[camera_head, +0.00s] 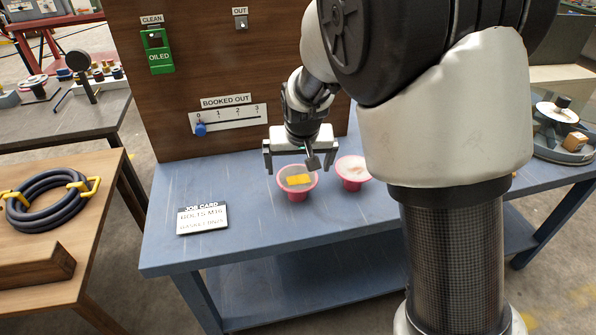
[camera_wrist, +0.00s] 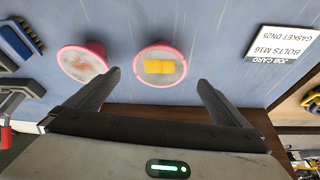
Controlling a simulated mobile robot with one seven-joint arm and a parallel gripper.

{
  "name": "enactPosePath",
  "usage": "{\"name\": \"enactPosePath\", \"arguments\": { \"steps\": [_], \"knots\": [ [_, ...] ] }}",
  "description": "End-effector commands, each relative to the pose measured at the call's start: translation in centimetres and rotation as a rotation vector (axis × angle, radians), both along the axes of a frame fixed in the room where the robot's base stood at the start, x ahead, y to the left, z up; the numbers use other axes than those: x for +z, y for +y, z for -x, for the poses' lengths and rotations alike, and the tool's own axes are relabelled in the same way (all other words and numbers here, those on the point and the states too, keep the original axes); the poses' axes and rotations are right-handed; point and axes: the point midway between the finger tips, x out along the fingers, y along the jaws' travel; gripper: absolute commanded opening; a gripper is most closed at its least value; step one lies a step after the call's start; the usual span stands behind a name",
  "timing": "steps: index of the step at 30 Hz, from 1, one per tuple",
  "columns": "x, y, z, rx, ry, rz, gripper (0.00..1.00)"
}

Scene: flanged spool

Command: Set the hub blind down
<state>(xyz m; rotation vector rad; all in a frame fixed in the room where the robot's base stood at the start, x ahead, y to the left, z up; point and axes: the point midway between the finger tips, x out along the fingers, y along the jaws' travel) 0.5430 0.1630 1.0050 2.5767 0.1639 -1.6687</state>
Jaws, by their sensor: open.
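Two pink-red flanged pieces with grey round tops stand on the blue bench. The left one (camera_head: 296,184) carries a yellow block or patch on its top, and it also shows in the wrist view (camera_wrist: 160,79). The right one (camera_head: 353,176) has a plain pale top with reddish marks in the wrist view (camera_wrist: 83,63). Neither piece is labelled, so I cannot tell which is the hub blind. My gripper (camera_head: 298,166) is open and empty above the yellow-marked piece. In the wrist view its fingertips (camera_wrist: 158,80) lie to either side of that piece, with gaps.
A job card (camera_head: 203,218) lies at the bench's left. A wooden back panel (camera_head: 220,60) carries a green CLEAN/OILED sign (camera_head: 158,55) and a BOOKED OUT slider (camera_head: 229,118). A coiled hose (camera_head: 50,200) lies on the left table. The bench front (camera_head: 270,235) is clear.

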Motion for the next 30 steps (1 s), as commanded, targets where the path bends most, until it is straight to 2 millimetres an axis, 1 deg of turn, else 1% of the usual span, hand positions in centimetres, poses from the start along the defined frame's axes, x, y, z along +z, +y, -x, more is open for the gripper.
{"name": "enactPosePath", "arguments": {
  "steps": [1, 3, 8, 10, 11, 14, 15, 17, 18, 20, 21, 22, 23, 24, 27, 30],
  "knots": [
    [0.6, 0.0, 0.2, 0.001, -0.001, -0.001, 1.0],
    [1.0, 0.0, 0.4, 0.001, -0.002, -0.001, 1.0],
    [1.3, -0.1, 0.6, 0.0, 0.0, 0.0, 1.0],
    [1.8, -0.4, 0.8, -0.004, 0.001, -0.005, 1.0],
    [2.2, -0.8, 1.0, -0.008, 0.0, -0.01, 1.0],
    [4.8, -2.7, 2.7, -0.027, 0.001, -0.038, 1.0],
    [6.3, -3.8, 3.8, -0.036, 0.0, -0.052, 1.0],
    [8.6, -5.7, 6.0, -0.05, -0.002, -0.073, 1.0],
    [10.1, -7.0, 7.7, -0.056, -0.005, -0.082, 1.0],
    [12.0, -8.9, 10.5, -0.066, -0.01, -0.092, 1.0],
    [13.1, -10.1, 12.5, -0.07, -0.017, -0.094, 1.0],
    [13.8, -10.8, 14.0, -0.074, -0.022, -0.093, 1.0],
    [14.4, -11.6, 15.5, -0.078, -0.028, -0.091, 1.0],
    [15.1, -12.5, 17.4, -0.084, -0.036, -0.084, 1.0],
    [15.8, -14.3, 21.6, -0.099, -0.052, -0.059, 1.0],
    [15.9, -15.4, 24.7, -0.112, -0.063, -0.031, 1.0]
  ]
}}
